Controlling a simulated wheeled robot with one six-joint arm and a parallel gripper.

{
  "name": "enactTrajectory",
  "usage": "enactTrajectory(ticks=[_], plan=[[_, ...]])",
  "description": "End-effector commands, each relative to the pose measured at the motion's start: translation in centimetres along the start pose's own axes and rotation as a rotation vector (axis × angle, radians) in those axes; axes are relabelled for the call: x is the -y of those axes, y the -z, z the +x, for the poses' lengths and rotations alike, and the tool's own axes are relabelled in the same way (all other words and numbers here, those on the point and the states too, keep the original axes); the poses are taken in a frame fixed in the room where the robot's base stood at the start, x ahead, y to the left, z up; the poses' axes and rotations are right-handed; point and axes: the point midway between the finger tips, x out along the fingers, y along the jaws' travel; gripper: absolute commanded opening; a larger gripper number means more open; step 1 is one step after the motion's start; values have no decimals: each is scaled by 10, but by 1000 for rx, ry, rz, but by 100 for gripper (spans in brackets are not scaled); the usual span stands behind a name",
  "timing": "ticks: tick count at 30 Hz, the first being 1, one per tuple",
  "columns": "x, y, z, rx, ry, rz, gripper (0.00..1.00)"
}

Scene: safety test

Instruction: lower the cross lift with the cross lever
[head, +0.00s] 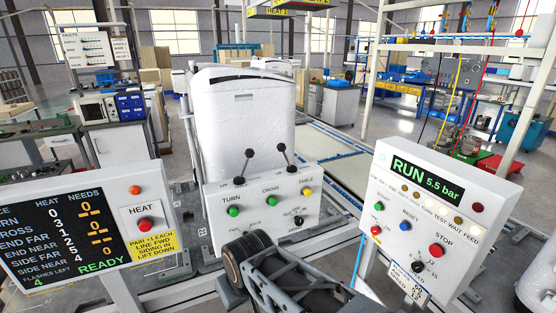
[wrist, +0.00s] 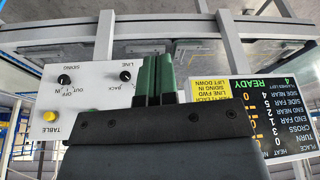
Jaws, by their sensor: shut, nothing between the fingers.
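A white control box (head: 262,208) stands in the middle of the head view, with the words TURN, CROSS and TABLE on it. Two levers with black balls rise from its top: a left lever (head: 246,162) leaning right and a right lever (head: 284,156) leaning left. I cannot read which is the cross lever. My gripper (wrist: 155,60) shows in the wrist view with green fingers together and nothing between them. The fingers are in front of the box's panel (wrist: 103,92), seen upside down near the LINE knob (wrist: 126,76). Neither lever shows there. I cannot make out the cross lift.
A display panel (head: 70,235) reading READY, with a red HEAT button (head: 145,225), stands at left. A RUN panel (head: 440,205) with buttons stands at right. A large white casing (head: 243,115) is behind the control box. A pale floor lane (head: 335,150) runs behind at right.

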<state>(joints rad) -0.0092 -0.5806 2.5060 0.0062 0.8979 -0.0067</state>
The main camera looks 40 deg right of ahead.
Motion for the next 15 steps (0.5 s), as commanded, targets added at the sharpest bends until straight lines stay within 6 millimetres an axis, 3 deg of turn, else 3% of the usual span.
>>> enactTrajectory(ticks=[5,11,15], plan=[[-1,27,9,-103,10,-108,0],[-22,115,24,-449,-118,-450,0],[-61,176,24,-654,-425,-700,0]])
